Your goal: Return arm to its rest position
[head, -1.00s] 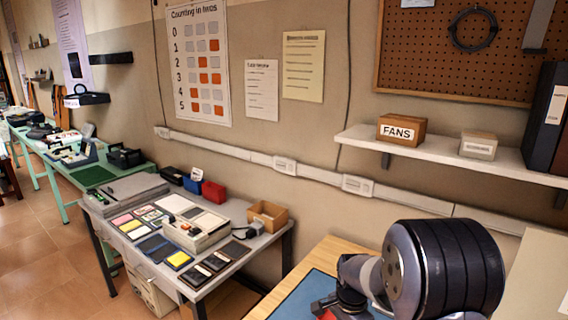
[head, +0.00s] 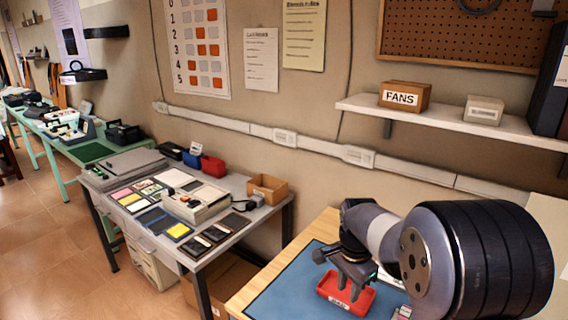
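My arm (head: 455,262) reaches in from the lower right of the head view. My gripper (head: 350,284) points down over a small red tray (head: 345,301) with a white label on its front. Its fingers look spread, with nothing seen between them. The fingertips overlap the tray in the picture, and I cannot tell whether they touch it. My arm hides part of the area right of the tray.
The tray lies on a blue mat (head: 283,297) on a wooden table (head: 322,228). A grey table (head: 228,247) with cards and boxes stands to the left. Above, a white shelf (head: 448,117) holds a FANS box (head: 404,96) and a smaller box (head: 484,110).

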